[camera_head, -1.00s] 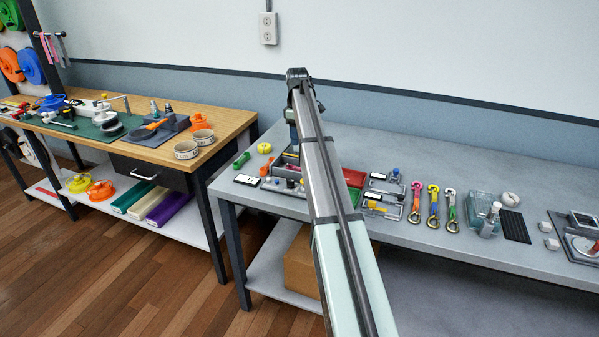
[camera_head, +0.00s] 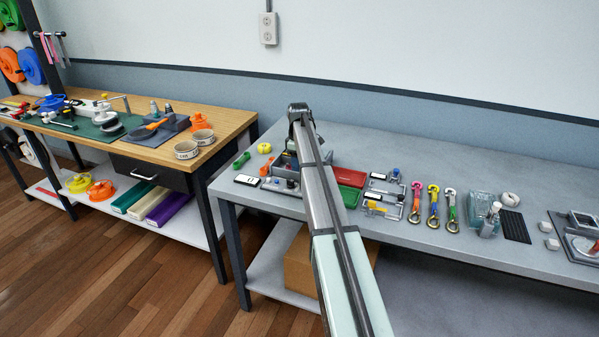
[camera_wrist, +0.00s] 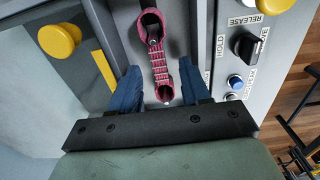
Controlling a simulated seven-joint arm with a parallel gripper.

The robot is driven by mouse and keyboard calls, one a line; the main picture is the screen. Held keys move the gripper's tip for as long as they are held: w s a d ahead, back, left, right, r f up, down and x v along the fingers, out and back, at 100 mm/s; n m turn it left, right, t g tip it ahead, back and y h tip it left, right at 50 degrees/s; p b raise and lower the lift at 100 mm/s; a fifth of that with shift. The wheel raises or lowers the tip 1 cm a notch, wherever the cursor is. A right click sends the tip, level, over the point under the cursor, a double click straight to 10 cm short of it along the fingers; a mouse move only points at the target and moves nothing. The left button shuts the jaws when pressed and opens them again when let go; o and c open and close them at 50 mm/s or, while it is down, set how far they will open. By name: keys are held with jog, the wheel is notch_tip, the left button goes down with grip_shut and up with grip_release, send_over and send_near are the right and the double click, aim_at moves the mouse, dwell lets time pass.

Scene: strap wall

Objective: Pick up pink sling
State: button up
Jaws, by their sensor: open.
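The pink sling (camera_wrist: 158,62) is a dark pink webbing strip with a loop at each end. In the wrist view it lies lengthwise in a grey channel, at the upper middle. My gripper (camera_wrist: 158,72) is open, with one blue finger on each side of the sling. The sling's lower loop shows between the fingers. In the head view my arm covers the gripper.
Beside the channel a grey panel carries a black RELEASE/HOLD knob (camera_wrist: 246,46) and a blue button (camera_wrist: 235,82). A yellow knob (camera_wrist: 58,40) stands at left. On the grey bench (camera_head: 450,165), a red tray (camera_head: 350,178) and several hooked straps lie right of my arm.

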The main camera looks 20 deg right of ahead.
jog(key=shift+f, duration=0.55)
jog(key=shift+c, duration=0.2)
grip_shut()
